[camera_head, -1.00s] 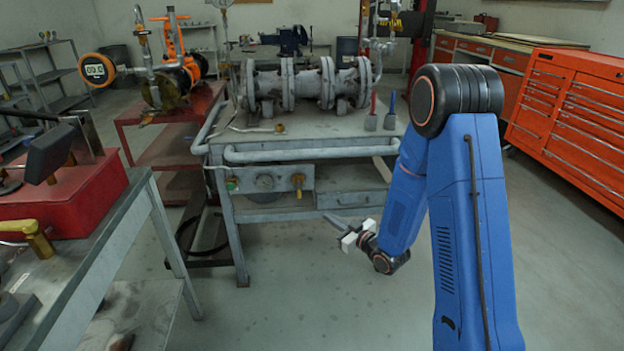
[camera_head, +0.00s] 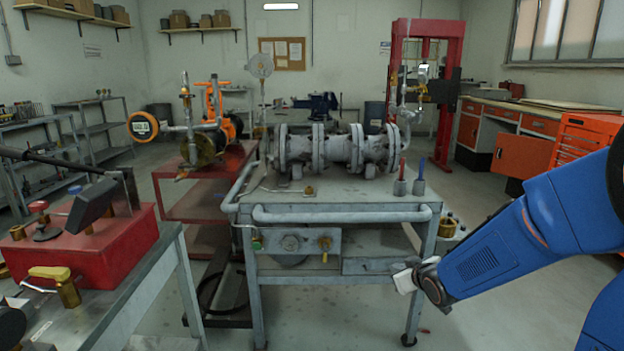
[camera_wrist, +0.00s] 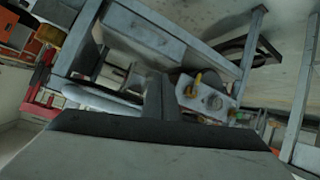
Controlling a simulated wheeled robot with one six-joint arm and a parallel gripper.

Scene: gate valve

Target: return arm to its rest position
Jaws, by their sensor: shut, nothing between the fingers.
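My blue arm (camera_head: 520,240) reaches in from the right in the head view, bent low in front of the workbench's right side. My gripper (camera_head: 403,281) is at its end, beside the bench's right front leg, and only its pale part shows clearly. In the wrist view my gripper (camera_wrist: 160,95) shows as a dark shape with its fingers together and nothing held. The bench's front panel with its yellow valve handle (camera_wrist: 193,85) is seen beyond it, tilted.
A grey workbench (camera_head: 350,210) carries a grey flanged pipe assembly (camera_head: 335,150). A red box (camera_head: 80,245) stands on a table at left. An orange tool cabinet (camera_head: 585,135) is at right. Clear floor (camera_head: 470,325) lies below my arm.

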